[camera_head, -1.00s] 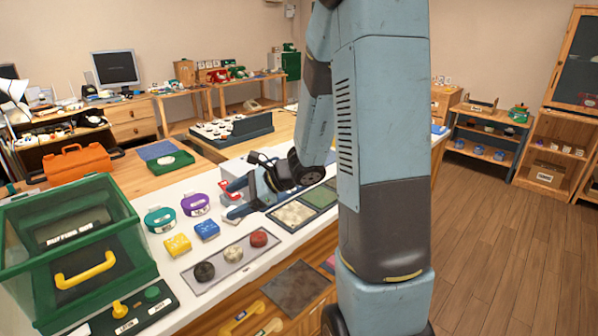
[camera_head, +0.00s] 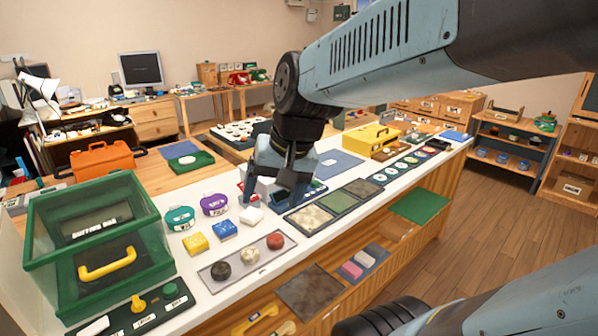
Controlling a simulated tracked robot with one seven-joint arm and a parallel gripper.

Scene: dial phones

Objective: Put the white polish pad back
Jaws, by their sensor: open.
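A small white block (camera_head: 251,215), which looks like the white polish pad, sits on the white worktop. It is to the right of a blue block (camera_head: 224,229) and a yellow block (camera_head: 195,243). My gripper (camera_head: 269,197) points down just behind and to the right of the white block, with its fingers apart. No object shows between the fingers. Whether a finger touches the block cannot be told. Part of the worktop behind the gripper is hidden.
A grey tray (camera_head: 213,273) with black, cream and red round pads lies in front. Teal (camera_head: 180,218) and purple (camera_head: 214,204) round containers stand behind the blocks. A green clear-sided case (camera_head: 152,250) is at left. Flat textured panels (camera_head: 309,218) lie to the right.

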